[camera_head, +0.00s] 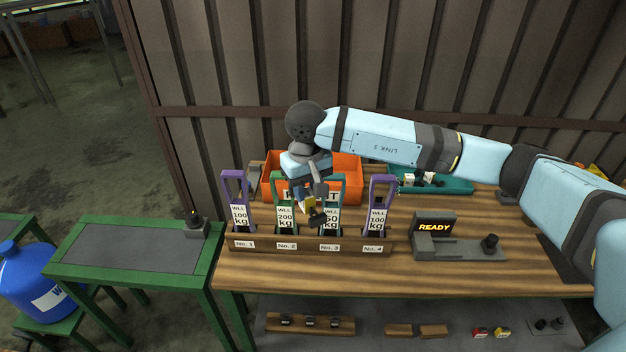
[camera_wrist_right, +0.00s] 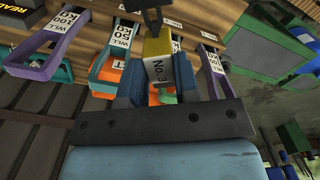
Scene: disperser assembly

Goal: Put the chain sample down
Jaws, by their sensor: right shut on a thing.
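My right gripper (camera_wrist_right: 157,80) is shut on the block, a blue-grey finger on each side. In the head view my right gripper (camera_head: 309,192) hangs over the wooden rack, in front of the orange bin (camera_head: 345,163), and the sample's dark end (camera_head: 316,218) shows below it. The sample is above the rack; whether it touches anything is unclear. My left gripper is not in view.
The rack (camera_head: 262,247) holds purple and green tagged frames in places No. 1 to No. 4, close around my gripper. A teal tray (camera_head: 459,187) with small parts stands behind right. A "READY" device (camera_head: 435,227) stands right. A green-framed side table (camera_head: 120,258) is left.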

